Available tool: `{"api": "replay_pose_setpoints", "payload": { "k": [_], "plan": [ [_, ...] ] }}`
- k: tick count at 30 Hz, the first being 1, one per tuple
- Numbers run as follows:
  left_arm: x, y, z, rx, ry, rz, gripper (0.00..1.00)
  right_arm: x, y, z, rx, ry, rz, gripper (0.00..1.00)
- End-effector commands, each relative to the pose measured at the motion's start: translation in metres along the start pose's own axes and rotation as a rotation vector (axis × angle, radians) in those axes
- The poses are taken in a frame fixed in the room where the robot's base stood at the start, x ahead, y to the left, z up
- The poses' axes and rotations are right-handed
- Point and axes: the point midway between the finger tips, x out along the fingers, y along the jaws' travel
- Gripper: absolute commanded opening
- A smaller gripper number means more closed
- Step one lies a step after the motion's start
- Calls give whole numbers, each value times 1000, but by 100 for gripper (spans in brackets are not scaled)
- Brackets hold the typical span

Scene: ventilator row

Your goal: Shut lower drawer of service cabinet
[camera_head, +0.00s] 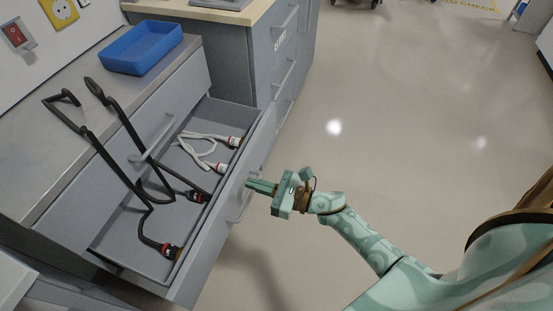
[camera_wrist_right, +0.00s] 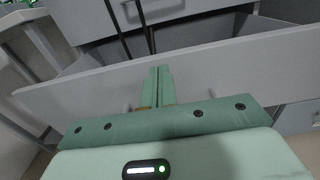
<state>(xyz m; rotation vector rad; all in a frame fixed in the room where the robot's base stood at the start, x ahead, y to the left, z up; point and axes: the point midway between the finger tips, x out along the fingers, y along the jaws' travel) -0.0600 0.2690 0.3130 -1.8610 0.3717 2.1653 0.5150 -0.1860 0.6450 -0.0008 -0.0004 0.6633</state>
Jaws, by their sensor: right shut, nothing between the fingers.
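The service cabinet (camera_head: 60,205) is grey and stands at the left of the head view. Its lower drawer (camera_head: 222,212) is pulled out, with white and black cables with plugs inside. The drawer front also spans the right wrist view (camera_wrist_right: 230,68). A bar handle (camera_head: 241,205) is on the outer face of that front. My right gripper (camera_head: 250,184) is shut and empty, its fingertips at the drawer front near the handle; I cannot tell whether they touch. In the right wrist view its shut fingers (camera_wrist_right: 158,75) point at the front. My left gripper is not in view.
A blue tray (camera_head: 142,48) sits on the cabinet top. Another grey cabinet (camera_head: 262,60) stands behind the drawer. The floor (camera_head: 390,110) to the right is clear.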

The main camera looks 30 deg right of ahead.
Motion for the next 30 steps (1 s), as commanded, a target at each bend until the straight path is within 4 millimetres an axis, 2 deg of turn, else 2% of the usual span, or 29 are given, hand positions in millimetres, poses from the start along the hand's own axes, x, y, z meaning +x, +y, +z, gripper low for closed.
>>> {"api": "replay_pose_setpoints", "payload": {
  "k": [6,23,26,30],
  "plan": [
    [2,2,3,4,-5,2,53,23,0,-1,2,0,-1,0],
    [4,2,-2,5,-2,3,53,31,0,-1,3,0,1,0],
    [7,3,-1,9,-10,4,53,40,0,-2,3,1,1,0],
    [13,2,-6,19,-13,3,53,62,0,-4,4,1,2,0]
  ]
}}
